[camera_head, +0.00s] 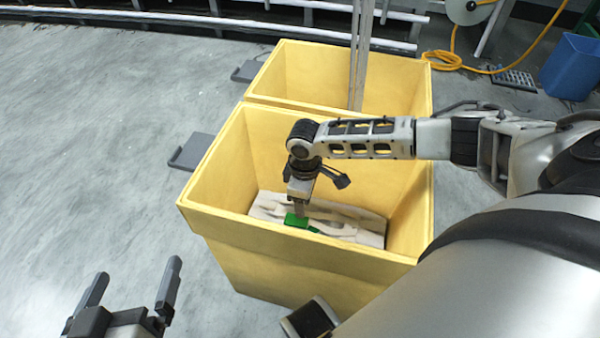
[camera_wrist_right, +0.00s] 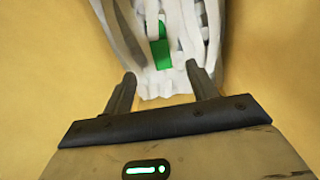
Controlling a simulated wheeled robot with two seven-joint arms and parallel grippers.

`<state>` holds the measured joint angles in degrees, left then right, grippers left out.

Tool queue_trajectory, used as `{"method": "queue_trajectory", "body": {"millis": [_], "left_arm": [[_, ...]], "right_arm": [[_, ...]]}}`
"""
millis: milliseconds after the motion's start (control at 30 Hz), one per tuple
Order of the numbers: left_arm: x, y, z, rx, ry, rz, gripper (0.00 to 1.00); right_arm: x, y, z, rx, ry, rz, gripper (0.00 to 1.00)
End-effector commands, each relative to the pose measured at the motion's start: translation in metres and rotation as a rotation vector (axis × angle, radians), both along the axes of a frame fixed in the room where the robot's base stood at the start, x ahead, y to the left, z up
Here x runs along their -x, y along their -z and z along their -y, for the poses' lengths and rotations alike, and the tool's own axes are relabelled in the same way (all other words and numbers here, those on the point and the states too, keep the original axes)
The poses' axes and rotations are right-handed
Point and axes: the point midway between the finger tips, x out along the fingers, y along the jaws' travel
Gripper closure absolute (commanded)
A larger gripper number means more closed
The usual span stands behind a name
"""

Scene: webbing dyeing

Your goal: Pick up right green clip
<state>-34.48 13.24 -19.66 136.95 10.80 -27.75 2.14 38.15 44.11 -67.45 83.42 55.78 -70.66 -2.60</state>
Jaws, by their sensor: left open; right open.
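A green clip (camera_head: 297,221) lies on pale webbing (camera_head: 345,222) at the bottom of the near yellow bin. The clip also shows in the right wrist view (camera_wrist_right: 161,54), ahead of the fingers and partly covered by webbing strands (camera_wrist_right: 205,30). My right gripper (camera_head: 300,205) reaches down into this bin, close above the clip. In the right wrist view my right gripper (camera_wrist_right: 160,82) is open, its two fingers apart with nothing held between them. My left gripper (camera_head: 135,285) is open and empty, outside the bin at the lower left.
The near yellow bin (camera_head: 215,224) has tall walls around my right gripper. A second yellow bin (camera_head: 275,82) adjoins it behind, with pale webbing hanging into it. A blue bin (camera_head: 572,67) and yellow hose (camera_head: 445,60) are at the back right. The floor at left is clear.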

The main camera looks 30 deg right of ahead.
Motion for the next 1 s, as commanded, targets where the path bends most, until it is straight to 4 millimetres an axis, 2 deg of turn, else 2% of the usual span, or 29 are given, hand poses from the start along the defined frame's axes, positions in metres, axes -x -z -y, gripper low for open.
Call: {"method": "queue_trajectory", "body": {"millis": [33,100,300,567,767,900,1000], "left_arm": [[-0.002,0.005,0.002,0.031,0.0,0.004,0.0],[-0.003,0.003,0.004,0.07,0.001,0.012,0.0],[-0.004,-0.004,0.009,0.166,0.006,0.024,0.0],[-0.004,-0.008,0.012,0.214,0.01,0.029,0.0],[-0.005,-0.01,0.016,0.316,0.023,0.05,0.0],[-0.011,-0.024,0.015,0.325,0.031,0.138,0.0],[-0.012,-0.029,0.014,0.325,0.031,0.157,0.0]], "right_arm": [[0.001,0.019,0.0,0.001,0.0,-0.003,0.42],[0.0,0.034,0.0,0.001,0.001,-0.002,0.42],[0.0,0.067,0.0,-0.001,0.0,-0.001,0.42],[-0.001,0.081,-0.001,-0.001,-0.001,0.0,0.42],[-0.004,0.111,-0.001,0.0,-0.001,0.001,0.42],[-0.003,0.127,-0.001,-0.001,0.0,-0.001,0.42],[-0.003,0.128,-0.001,-0.001,0.001,0.0,0.42]]}}
